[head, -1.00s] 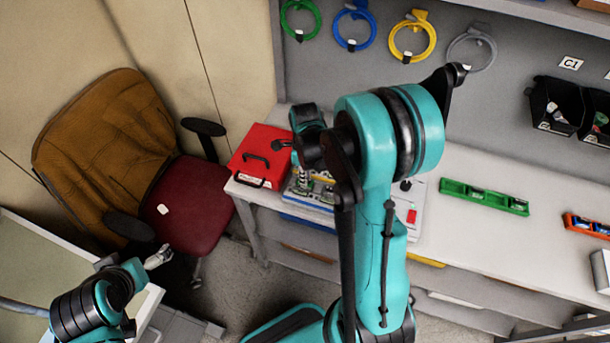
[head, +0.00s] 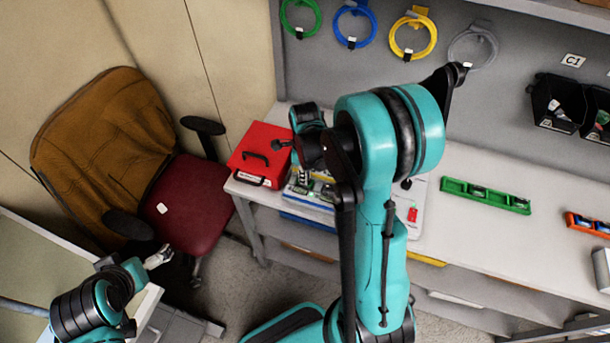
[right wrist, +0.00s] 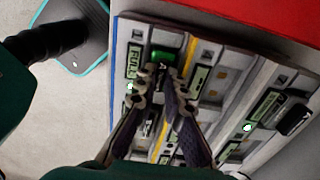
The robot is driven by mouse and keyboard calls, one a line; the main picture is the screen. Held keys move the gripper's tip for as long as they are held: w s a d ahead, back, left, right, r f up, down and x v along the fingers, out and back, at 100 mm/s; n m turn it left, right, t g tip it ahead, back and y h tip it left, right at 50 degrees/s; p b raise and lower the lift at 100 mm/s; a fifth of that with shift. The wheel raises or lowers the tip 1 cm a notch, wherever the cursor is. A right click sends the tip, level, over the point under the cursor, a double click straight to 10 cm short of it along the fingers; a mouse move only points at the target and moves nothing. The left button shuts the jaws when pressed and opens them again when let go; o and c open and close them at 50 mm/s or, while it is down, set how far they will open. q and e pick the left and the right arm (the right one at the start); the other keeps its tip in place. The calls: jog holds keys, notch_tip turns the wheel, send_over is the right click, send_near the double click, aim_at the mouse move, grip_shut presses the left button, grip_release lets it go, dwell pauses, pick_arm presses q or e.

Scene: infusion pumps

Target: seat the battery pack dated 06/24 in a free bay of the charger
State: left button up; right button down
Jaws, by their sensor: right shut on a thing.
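The charger (right wrist: 222,58) is a pale grey unit with rows of bays, blue and yellow strips and small lit displays. It fills much of the right wrist view and is partly hidden by my right arm in the head view (head: 413,214). My right gripper (right wrist: 166,80) is shut on a dark battery pack with a green end (right wrist: 163,60), over the charger's upper-left part. I cannot read its date or tell whether it sits in a bay. Another black pack (right wrist: 295,118) shows at the right. My left gripper (head: 160,256) is at lower left, away from the charger; its jaw opening is unclear.
A red case (head: 262,152) stands left of the charger on the workbench (head: 465,165). A chair (head: 190,205) stands left of the bench. Black bins (head: 557,104) hang on the wall.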

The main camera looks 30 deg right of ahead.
jog(key=shift+f, duration=0.1)
jog(key=c, duration=1.5)
grip_release()
jog(key=shift+c, duration=0.2)
pick_arm(q)
jog(key=shift+r, duration=0.1)
